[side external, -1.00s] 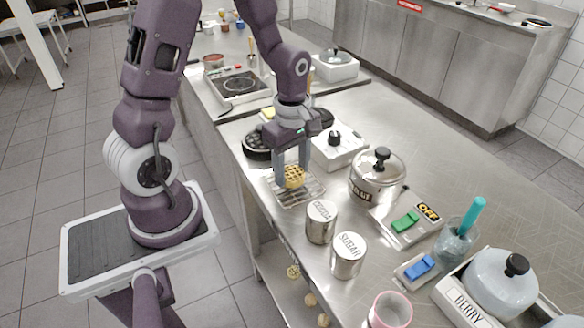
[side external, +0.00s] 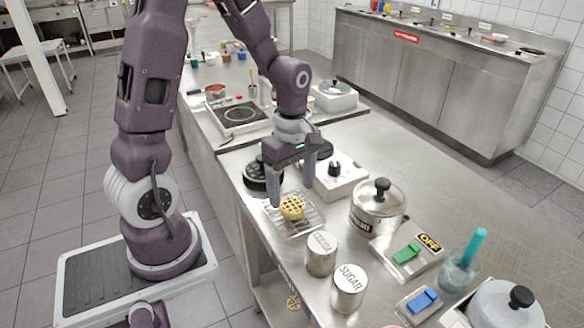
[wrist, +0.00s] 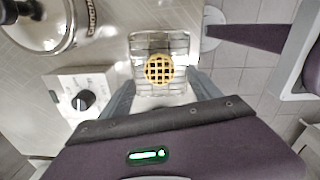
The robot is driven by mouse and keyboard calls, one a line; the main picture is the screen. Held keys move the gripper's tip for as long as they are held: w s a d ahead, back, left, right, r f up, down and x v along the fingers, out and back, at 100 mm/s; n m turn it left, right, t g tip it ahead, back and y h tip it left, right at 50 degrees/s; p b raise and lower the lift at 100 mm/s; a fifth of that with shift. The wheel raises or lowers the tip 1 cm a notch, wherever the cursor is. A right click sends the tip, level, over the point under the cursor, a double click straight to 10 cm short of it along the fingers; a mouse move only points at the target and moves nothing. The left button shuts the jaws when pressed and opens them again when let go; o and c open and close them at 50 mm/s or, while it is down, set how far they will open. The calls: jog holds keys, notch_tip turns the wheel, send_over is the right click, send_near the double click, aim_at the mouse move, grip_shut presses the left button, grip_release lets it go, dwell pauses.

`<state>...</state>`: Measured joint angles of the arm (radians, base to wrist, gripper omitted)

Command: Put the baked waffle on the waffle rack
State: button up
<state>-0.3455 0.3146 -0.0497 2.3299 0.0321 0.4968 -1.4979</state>
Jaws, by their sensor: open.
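The baked waffle (side external: 292,208), round and golden with a grid pattern, lies on the wire waffle rack (side external: 314,222) on the steel counter. In the wrist view the waffle (wrist: 159,69) sits near the middle of the rack (wrist: 181,44). My gripper (side external: 292,192) is open wide and empty, above and slightly behind the waffle. Its two fingers are spread to either side, apart from the waffle. In the wrist view my gripper's fingers (wrist: 160,88) also show well apart.
A black round waffle iron (side external: 258,178) stands behind the rack. A white box with a black knob (side external: 334,167) and a lidded pot (side external: 377,208) are to the right. Cocoa (side external: 321,252) and sugar (side external: 348,287) tins stand in front of the rack.

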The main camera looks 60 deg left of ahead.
aim_at(292, 205)
notch_tip(292, 205, up, 8)
jog(key=s+d+r+m+t, duration=0.2)
jog(key=s+d+r+m, duration=0.2)
jog(key=m, duration=0.6)
jog(key=s+d+r+m+t, duration=0.3)
jog(key=s+d+r+m, duration=0.1)
jog(key=s+m, duration=0.4)
jog(key=shift+s+d+r+m+t, duration=0.2)
jog(key=shift+r+m+t, duration=0.1)
jog(key=shift+m, duration=0.8)
jog(key=shift+a, duration=0.1)
